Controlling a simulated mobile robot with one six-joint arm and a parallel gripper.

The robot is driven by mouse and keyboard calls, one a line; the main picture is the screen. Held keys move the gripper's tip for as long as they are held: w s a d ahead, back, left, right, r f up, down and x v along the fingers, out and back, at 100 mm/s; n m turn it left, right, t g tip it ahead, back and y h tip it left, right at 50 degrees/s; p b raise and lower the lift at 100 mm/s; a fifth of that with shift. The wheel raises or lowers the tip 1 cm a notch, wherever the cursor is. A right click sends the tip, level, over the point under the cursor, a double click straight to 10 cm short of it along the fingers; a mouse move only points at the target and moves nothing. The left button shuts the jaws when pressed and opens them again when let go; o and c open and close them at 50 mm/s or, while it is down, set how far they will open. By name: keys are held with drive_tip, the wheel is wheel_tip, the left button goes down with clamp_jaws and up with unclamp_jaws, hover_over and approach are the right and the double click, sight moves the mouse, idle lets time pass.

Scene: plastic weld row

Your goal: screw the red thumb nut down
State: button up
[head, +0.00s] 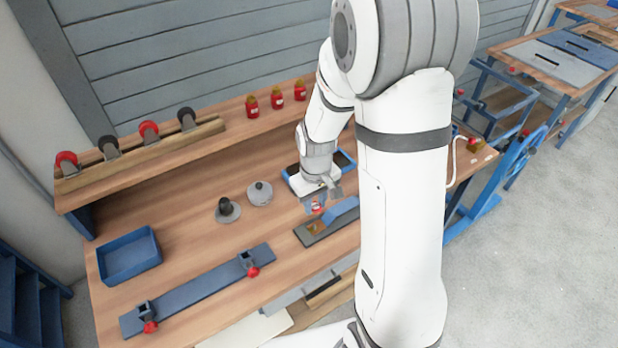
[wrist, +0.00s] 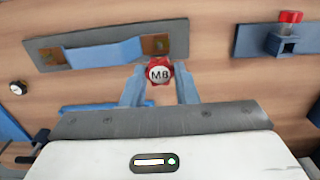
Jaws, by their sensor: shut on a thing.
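The red thumb nut (wrist: 160,71), its top marked M8, sits between my gripper's two blue fingers (wrist: 159,88) in the wrist view. My gripper (head: 317,203) is shut on it. In the head view the red of the nut (head: 317,208) shows small under my gripper, over the workbench. A grey plate (wrist: 182,52) with a blue raised piece (wrist: 105,52) and brown blocks at its ends lies just beyond the nut. The plate also shows in the head view (head: 306,240). I cannot tell whether the nut touches anything below it.
A long blue bar (head: 200,292) with two red-knobbed clamps lies front left. A blue tray (head: 128,256) stands at the left. Two grey round parts (head: 259,193) stand left of my gripper. Red bottles (head: 276,103) and a wheel rack (head: 140,153) line the back. The bench between tray and bar is clear.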

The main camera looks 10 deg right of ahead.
drive_tip(key=shift+w, duration=0.2)
drive_tip(key=b, duration=0.4)
hover_over(314, 224)
drive_tip(key=shift+f, duration=2.4)
drive_tip(key=shift+f, duration=0.1)
drive_tip(key=shift+f+b, duration=0.5)
drive_tip(key=shift+f, duration=0.05)
drive_tip(key=shift+f, duration=0.2)
drive_tip(key=shift+f+b, duration=0.25)
drive_tip(key=shift+b, duration=0.25)
drive_tip(key=shift+f+b, duration=0.4)
idle(0.5)
